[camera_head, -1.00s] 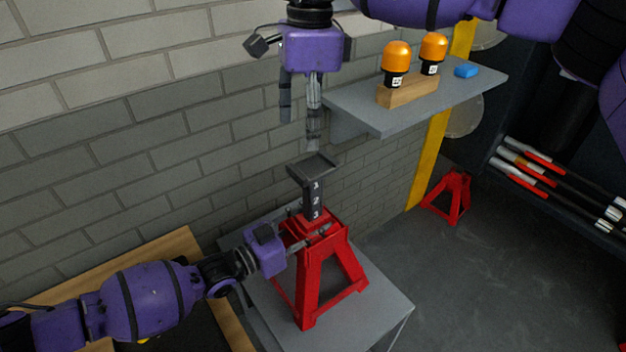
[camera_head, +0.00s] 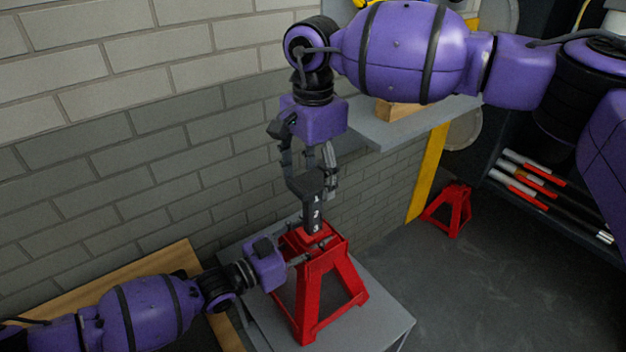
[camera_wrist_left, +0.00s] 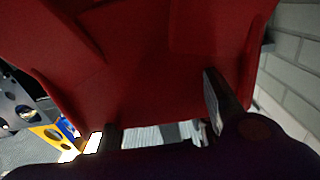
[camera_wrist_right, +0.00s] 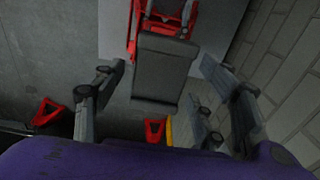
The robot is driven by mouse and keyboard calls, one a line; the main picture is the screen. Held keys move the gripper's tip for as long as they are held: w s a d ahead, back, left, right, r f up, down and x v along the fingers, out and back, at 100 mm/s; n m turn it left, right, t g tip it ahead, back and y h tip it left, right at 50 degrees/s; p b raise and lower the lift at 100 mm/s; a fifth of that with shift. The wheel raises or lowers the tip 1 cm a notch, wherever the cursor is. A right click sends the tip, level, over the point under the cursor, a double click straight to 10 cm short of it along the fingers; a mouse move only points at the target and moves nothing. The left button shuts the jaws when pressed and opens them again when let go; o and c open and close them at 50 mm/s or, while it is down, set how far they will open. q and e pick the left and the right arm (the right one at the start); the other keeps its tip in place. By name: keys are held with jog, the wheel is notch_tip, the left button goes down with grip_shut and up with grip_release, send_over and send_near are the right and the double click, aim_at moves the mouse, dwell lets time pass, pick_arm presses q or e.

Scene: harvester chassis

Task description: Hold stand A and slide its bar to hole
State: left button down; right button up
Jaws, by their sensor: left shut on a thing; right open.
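Stand A is the red jack stand (camera_head: 318,290) on a grey table. Its dark bar (camera_head: 312,215) rises from the top, with the numbers 1, 2 and 3 showing and a flat dark saddle on its upper end. My left gripper (camera_head: 310,252) is shut on the stand's upper red body; in the left wrist view the red stand (camera_wrist_left: 150,65) fills the space ahead of the fingers. My right gripper (camera_head: 311,185) points down with its fingers open on either side of the saddle. In the right wrist view the saddle (camera_wrist_right: 163,68) lies between the spread fingers.
The grey table (camera_head: 385,325) stands against the brick wall. A grey shelf (camera_head: 400,130) with a wooden block is behind my right arm. A second red stand (camera_head: 449,210) is on the floor, and a rack of bars (camera_head: 555,190) is at right.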

jog(key=shift+f, duration=0.8)
grip_shut()
notch_tip(320, 180, down, 5)
jog(key=shift+r, duration=0.2)
grip_release()
jog(key=shift+r, duration=0.1)
jog(key=shift+r, duration=0.1)
notch_tip(320, 180, up, 12)
jog(key=shift+f, duration=0.1)
